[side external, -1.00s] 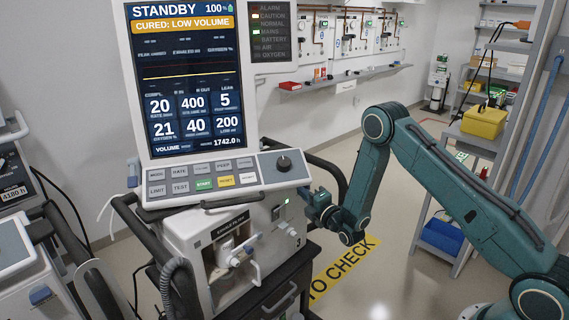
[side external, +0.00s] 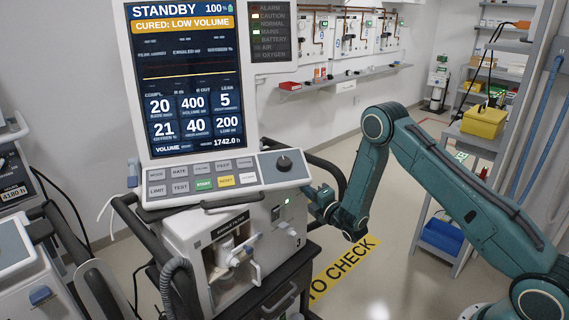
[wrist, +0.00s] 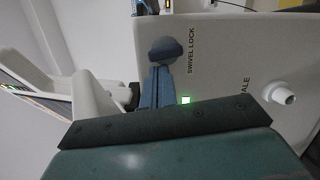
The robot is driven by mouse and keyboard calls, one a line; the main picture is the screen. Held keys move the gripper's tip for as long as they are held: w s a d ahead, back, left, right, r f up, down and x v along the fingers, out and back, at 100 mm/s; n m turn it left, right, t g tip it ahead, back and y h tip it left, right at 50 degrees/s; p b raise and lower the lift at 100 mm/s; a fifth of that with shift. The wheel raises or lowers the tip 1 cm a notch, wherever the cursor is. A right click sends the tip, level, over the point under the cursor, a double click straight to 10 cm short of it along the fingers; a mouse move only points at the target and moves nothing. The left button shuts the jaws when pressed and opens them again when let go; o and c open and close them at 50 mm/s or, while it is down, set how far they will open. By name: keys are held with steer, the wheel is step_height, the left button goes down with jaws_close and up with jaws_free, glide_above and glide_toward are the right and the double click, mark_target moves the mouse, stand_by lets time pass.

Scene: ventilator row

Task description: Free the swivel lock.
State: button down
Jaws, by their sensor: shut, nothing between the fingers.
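The swivel lock (wrist: 166,50) is a dark blue-grey knob on the pale ventilator panel, beside its printed "SWIVEL LOCK" label, in the wrist view. My gripper (wrist: 160,69) is shut and empty. Its blue fingers point at the knob, and their tips appear right at its lower edge; I cannot tell whether they touch. In the side view my gripper (side external: 311,192) is at the right side of the ventilator, under the screen. The knob cannot be made out there.
The ventilator screen (side external: 190,85) reads STANDBY and overhangs the body. A lit green indicator (wrist: 186,100) and a white port (wrist: 284,95) are on the same panel. A dark handle rail (side external: 325,165) runs close behind my gripper.

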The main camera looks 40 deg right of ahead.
steer(key=shift+d+r, duration=0.4)
steer(key=shift+d, duration=0.25)
stand_by(0.5)
steer(key=shift+a, duration=0.35)
steer(key=s+a, duration=0.5)
steer(key=s, duration=0.5)
steer(key=shift+a+f, duration=0.2)
steer(key=shift+a, duration=0.15)
stand_by(1.1)
